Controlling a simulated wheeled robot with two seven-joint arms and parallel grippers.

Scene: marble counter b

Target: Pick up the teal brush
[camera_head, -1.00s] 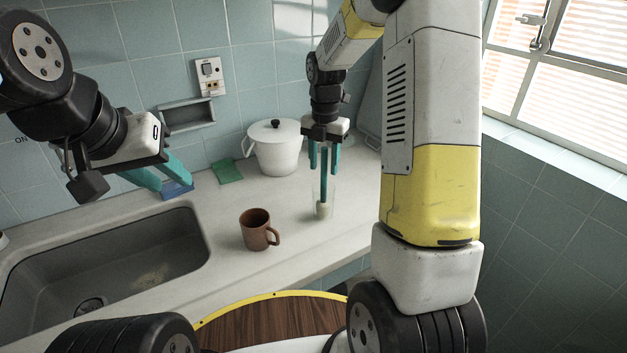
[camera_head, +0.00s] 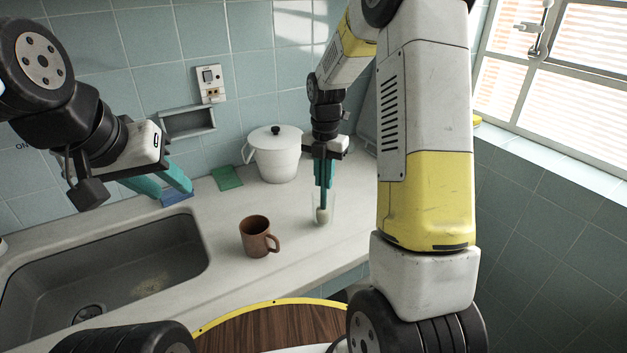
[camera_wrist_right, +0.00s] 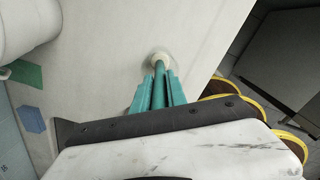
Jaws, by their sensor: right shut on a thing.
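The teal brush stands upright in a clear glass (camera_head: 332,207) on the counter, its pale bristle head (camera_head: 322,216) down inside the glass. Its teal handle also shows in the right wrist view (camera_wrist_right: 158,88), with the pale head (camera_wrist_right: 160,57) beyond the fingertips. My right gripper (camera_head: 323,184) points down with its teal fingers shut on the handle from both sides. My left gripper (camera_head: 174,190) is open and empty, with its teal fingers apart above the counter behind the sink, near a blue sponge (camera_head: 178,197).
A brown mug (camera_head: 256,236) stands left of the glass. A white lidded pot (camera_head: 276,156) stands behind, beside a green cloth (camera_head: 227,178). The sink (camera_head: 120,255) is at the left. A round wooden surface (camera_head: 270,325) is at the front.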

